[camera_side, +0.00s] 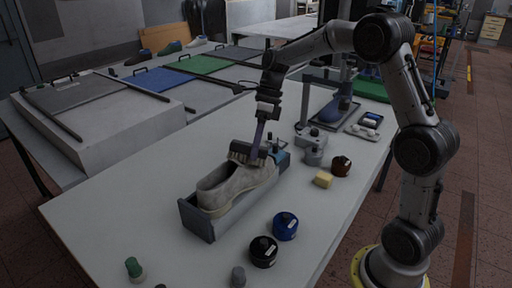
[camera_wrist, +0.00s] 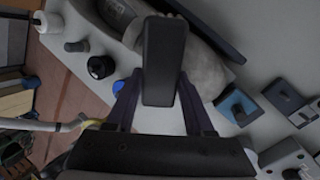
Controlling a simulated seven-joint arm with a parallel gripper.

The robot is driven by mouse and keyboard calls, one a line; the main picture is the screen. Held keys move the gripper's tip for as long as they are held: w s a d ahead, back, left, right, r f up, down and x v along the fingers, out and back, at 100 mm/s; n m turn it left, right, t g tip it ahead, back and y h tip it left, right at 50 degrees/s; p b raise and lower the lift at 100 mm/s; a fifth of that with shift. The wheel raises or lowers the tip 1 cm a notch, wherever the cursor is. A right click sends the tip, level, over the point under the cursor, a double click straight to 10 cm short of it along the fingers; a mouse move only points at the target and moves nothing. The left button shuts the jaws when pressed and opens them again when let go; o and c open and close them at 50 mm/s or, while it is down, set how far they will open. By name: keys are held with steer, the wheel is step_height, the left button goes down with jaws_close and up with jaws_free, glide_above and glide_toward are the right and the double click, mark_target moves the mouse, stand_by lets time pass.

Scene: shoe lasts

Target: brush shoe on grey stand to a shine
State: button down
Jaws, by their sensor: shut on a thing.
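A light grey shoe (camera_side: 235,186) sits in a grey stand (camera_side: 196,220) on the white table. My gripper (camera_side: 260,138) is above the toe end of the shoe, pointing down. It is shut on a dark brush (camera_side: 240,152), whose bristles are at the top of the shoe's front; I cannot tell how firmly they touch. In the wrist view the brush (camera_wrist: 164,60) lies between the fingers of my gripper (camera_wrist: 160,100) and hides part of the shoe (camera_wrist: 206,68).
A blue tin (camera_side: 285,226), a black tin (camera_side: 263,251) and a brown tin (camera_side: 341,166) stand right of the shoe, with a yellow block (camera_side: 323,180).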

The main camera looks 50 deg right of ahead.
steer(key=shift+w+d+f, duration=0.3)
steer(key=shift+w+d, duration=0.05)
steer(key=shift+d, duration=0.35)
steer(key=shift+w+d+f, duration=0.25)
steer(key=shift+w+d, duration=0.1)
steer(key=shift+d, duration=0.3)
steer(key=shift+a+r, duration=0.25)
steer(key=shift+a, duration=0.4)
steer(key=shift+a+r, duration=0.3)
steer(key=shift+a, duration=0.4)
steer(key=shift+a+r, duration=0.25)
steer(key=shift+a, duration=0.4)
steer(key=shift+s+d+f, duration=0.3)
steer(key=shift+d+f, duration=0.3)
steer(key=shift+d, duration=0.9)
steer(key=shift+s+d+f, duration=0.3)
steer(key=shift+d+f, duration=0.35)
steer(key=shift+d, duration=0.8)
steer(key=shift+s+d+f, duration=0.3)
steer(key=shift+d+f, duration=0.3)
steer(key=shift+d, duration=0.9)
step_height(320, 180, up, 8)
steer(key=shift+d, duration=0.35)
